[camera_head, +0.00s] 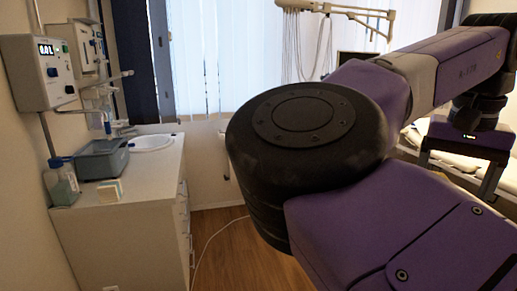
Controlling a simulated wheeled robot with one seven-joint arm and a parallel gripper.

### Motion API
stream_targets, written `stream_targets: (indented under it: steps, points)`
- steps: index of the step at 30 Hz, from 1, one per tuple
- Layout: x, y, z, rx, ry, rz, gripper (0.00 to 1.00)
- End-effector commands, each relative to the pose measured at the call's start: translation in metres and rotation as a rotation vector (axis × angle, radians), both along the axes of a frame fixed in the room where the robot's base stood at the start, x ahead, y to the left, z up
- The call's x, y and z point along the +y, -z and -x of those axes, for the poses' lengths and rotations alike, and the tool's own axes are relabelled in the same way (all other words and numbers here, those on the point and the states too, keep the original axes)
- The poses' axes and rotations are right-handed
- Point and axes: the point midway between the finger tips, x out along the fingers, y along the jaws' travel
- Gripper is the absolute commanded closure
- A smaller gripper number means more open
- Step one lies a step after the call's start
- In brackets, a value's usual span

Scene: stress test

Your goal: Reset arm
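My arm (360,220) fills the right half of the head view, with purple links and a large black round joint in the middle. It bends at this joint and runs back to the upper right. There a black wrist (476,112) hangs down to a purple hand with a small green light. My gripper (455,175) is below it at the right edge, small and partly in shade. Its two dark fingers stand apart, with a pale surface showing between them. I see nothing held.
Control boxes (38,72) hang on the wall above. A pale padded surface lies behind my gripper. Wood floor (245,255) shows between cabinet and arm.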

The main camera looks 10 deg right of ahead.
Motion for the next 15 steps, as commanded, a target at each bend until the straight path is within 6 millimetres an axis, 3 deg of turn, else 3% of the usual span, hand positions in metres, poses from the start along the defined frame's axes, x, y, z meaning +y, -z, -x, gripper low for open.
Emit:
stream_targets:
  steps: [8, 15]
  points:
    - [-0.03, -0.007, -0.018, -0.097, 0.059, 0.112, 0.2]
    - [-0.071, -0.029, -0.036, -0.267, 0.152, 0.278, 0.2]
